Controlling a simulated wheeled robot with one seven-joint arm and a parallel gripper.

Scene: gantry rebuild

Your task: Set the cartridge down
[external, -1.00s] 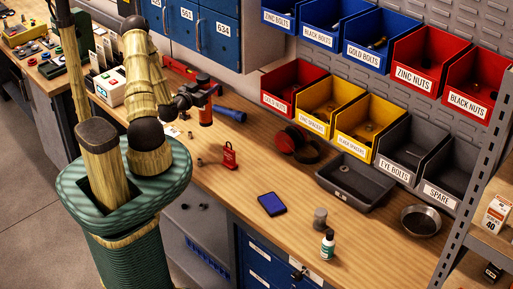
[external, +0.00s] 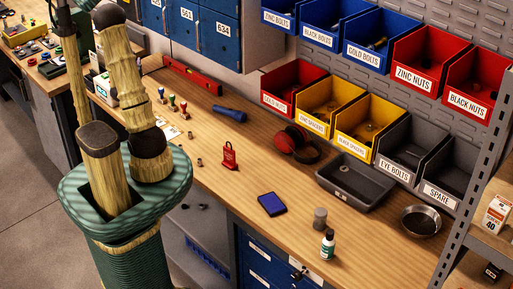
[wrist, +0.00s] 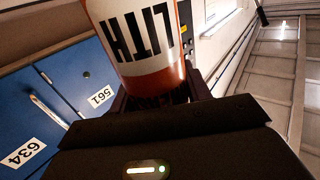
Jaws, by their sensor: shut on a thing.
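The cartridge (wrist: 145,45) is orange and white with large dark letters "LITH", upside down in the wrist view. My gripper (wrist: 160,92) is shut on it, with dark fingers on both sides of its lower part; the cartridge's upper end is cut off by the picture edge. In the external view my arm rises out of the top of the picture, so neither the gripper nor the cartridge shows there. The wooden workbench (external: 215,185) lies below and to the right of my arm.
The bench holds several small stamps (external: 172,104), a red level (external: 193,80), a blue flashlight (external: 229,114), a red padlock (external: 229,156), a blue pad (external: 271,204) and a grey tray (external: 340,185). A blue cabinet (external: 190,25) hangs behind. The bench middle has free wood.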

